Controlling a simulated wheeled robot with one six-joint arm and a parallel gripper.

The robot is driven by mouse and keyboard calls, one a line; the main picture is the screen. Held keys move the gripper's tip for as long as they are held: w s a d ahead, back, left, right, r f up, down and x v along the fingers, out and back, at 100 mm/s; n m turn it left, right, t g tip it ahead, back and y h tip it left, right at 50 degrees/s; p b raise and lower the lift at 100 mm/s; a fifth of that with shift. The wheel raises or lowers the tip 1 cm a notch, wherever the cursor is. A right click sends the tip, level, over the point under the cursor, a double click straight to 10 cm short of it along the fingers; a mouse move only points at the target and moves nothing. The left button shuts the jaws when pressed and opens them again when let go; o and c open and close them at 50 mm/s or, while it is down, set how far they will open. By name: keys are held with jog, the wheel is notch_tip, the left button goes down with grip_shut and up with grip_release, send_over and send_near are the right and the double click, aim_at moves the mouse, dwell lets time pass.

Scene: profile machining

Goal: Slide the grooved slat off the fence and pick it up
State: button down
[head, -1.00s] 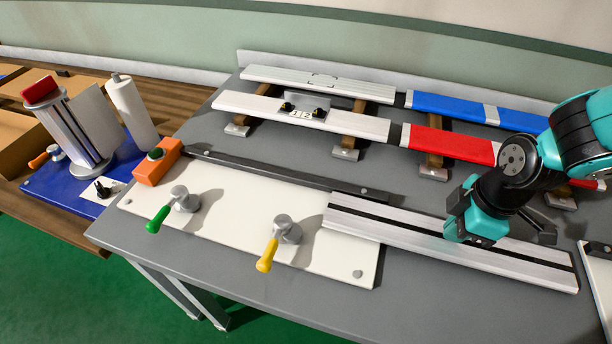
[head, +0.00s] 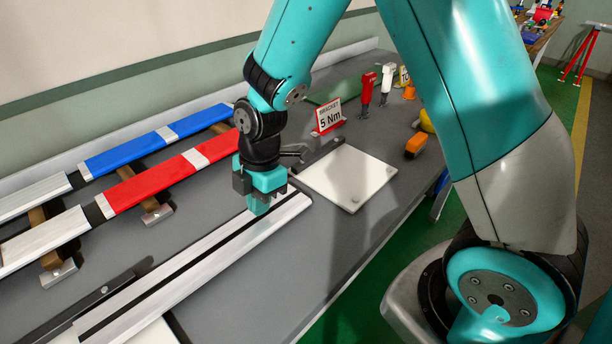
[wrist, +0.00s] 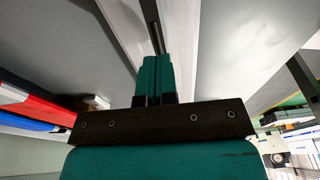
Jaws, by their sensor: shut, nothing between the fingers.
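The grooved slat (head: 215,246) is a long pale bar with a dark groove along its length. It lies on the grey bench, its near-left end running beside the dark fence (head: 92,298). My gripper (head: 258,207) points down over the slat near its far-right end, with its fingers closed together and empty. In the wrist view the shut fingers (wrist: 155,78) line up with the dark groove of the slat (wrist: 122,28). The fingertips are at or just above the slat; I cannot tell whether they touch it.
Bars with a red section (head: 150,187) and a blue section (head: 130,150) lie on supports to the left. Beyond the slat's far end are a white plate (head: 345,178), a dark bar (head: 318,157) and a 5 Nm sign (head: 328,116). Bare bench lies right of the slat.

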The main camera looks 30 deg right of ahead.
jog(key=w+d, duration=0.1)
jog(key=d, duration=0.3)
jog(key=w+d+b, duration=0.1)
jog(key=d, duration=0.3)
jog(key=w+d+b, duration=0.1)
jog(key=d, duration=0.4)
jog(key=s+a+r+m+y, duration=0.1)
jog(key=s+a+r+m, duration=0.5)
jog(key=s, duration=0.4)
jog(key=s+a+r+m+y, duration=0.1)
jog(key=s+a+r+m, duration=0.6)
jog(key=s, duration=0.4)
jog(key=shift+a+r+m+t, duration=0.3)
jog(key=shift+a+r, duration=0.6)
jog(key=shift+a, duration=0.3)
